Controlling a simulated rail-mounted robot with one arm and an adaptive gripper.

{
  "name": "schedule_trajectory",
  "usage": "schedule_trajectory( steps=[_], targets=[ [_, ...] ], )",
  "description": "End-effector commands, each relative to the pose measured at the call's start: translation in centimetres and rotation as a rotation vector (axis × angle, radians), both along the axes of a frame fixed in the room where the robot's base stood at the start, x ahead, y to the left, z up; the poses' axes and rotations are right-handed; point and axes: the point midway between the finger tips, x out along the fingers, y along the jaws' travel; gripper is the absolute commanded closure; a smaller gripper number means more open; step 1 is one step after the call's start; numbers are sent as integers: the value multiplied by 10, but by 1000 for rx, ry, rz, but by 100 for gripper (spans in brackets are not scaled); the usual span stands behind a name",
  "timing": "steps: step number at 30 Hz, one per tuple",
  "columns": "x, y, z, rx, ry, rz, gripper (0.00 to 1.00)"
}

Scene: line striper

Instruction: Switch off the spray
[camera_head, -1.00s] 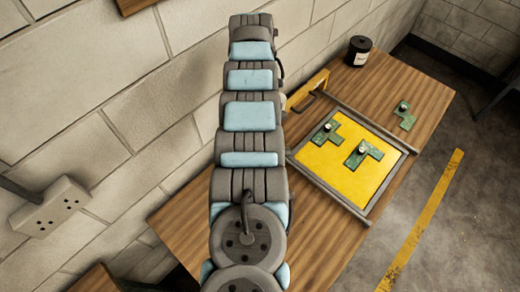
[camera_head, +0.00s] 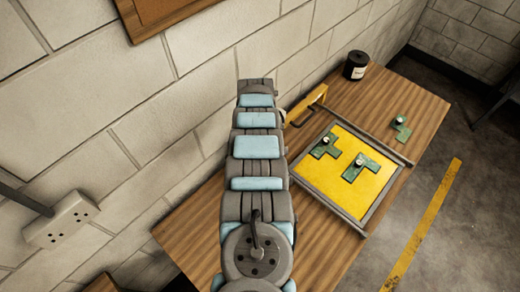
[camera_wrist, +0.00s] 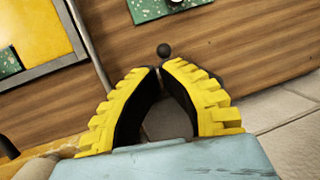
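My gripper (camera_wrist: 163,68) shows in the wrist view as two yellow ribbed fingers with black inner faces. They bow outward and their tips come nearly together, with no object seen between them. A small round black knob (camera_wrist: 164,50) lies just beyond the tips; I cannot tell whether they touch it. In the head view my arm hides the gripper. A yellow bar (camera_head: 307,105) with a grey handle stands by the wall, right of my arm. A framed yellow panel (camera_head: 330,182) holds two green pieces with small knobs. No part can be clearly identified as the spray switch.
The wooden table (camera_head: 405,90) stands against the pale block wall. A black can (camera_head: 356,65) stands at its far end, and a loose green piece (camera_head: 401,127) lies near its right edge. A socket box (camera_head: 62,220) is on the wall at left.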

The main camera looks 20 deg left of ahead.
Motion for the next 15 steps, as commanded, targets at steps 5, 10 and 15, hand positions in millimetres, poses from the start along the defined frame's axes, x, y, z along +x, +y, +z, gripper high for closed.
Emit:
schedule_trajectory(
  steps=[5,10,15],
  targets=[
    [-4,-3,-14,0,2,-1,100],
    [-6,-4,-22,0,1,0,100],
    [-7,-4,-25,0,0,0,100]
  ],
)
